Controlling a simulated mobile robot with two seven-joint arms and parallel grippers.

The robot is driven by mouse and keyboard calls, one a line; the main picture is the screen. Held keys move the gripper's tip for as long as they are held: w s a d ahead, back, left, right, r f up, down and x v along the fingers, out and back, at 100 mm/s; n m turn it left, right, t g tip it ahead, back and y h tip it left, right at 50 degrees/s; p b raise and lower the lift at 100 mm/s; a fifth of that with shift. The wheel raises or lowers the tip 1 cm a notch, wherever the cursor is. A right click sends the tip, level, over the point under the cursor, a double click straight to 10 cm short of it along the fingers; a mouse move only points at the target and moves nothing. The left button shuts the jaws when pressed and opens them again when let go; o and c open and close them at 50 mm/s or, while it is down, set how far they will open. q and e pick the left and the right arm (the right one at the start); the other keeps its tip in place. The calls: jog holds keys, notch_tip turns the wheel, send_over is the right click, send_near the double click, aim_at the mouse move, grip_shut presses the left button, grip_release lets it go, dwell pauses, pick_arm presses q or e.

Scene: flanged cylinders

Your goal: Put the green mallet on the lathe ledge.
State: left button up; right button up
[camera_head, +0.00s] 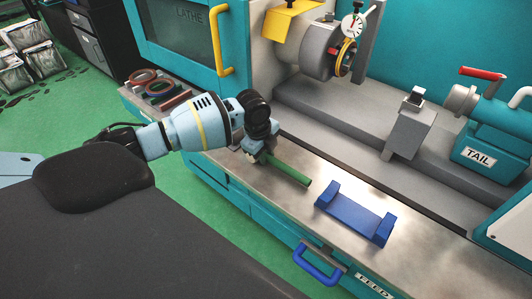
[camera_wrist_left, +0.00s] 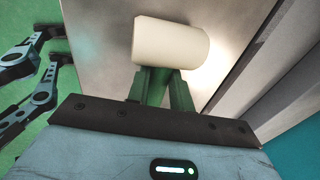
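The green mallet's handle (camera_head: 288,168) sticks out from my left gripper (camera_head: 258,156) toward the lower right in the head view. Its cream cylindrical head (camera_wrist_left: 172,42) shows in the left wrist view, just beyond the gripper; the gripper hides it in the head view. The left gripper is shut on the green handle close to the head, its fingertips mostly hidden. The mallet is over the metal lathe ledge (camera_head: 300,205); I cannot tell whether it touches. At the left edge of the left wrist view, my right gripper (camera_wrist_left: 60,45) shows two fingers apart, empty.
A blue cradle (camera_head: 352,212) with raised ends stands on the ledge, right of the handle. Rings and small parts (camera_head: 158,88) lie at the ledge's left end. The chuck (camera_head: 325,50), grey bed and tailstock (camera_head: 490,135) rise behind. The ledge between handle and cradle is clear.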

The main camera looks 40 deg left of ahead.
pick_arm(q)
jog(key=o, duration=0.5)
jog(key=shift+c, duration=0.2)
pick_arm(e)
jog(key=shift+d, duration=0.1)
pick_arm(q)
jog(key=d+p+v, duration=0.1)
jog(key=v, duration=1.1)
jog(key=shift+a+r, duration=0.15)
jog(key=shift+a, duration=0.35)
pick_arm(e)
jog(key=shift+w+r, duration=0.45)
jog(key=shift+r, duration=0.4)
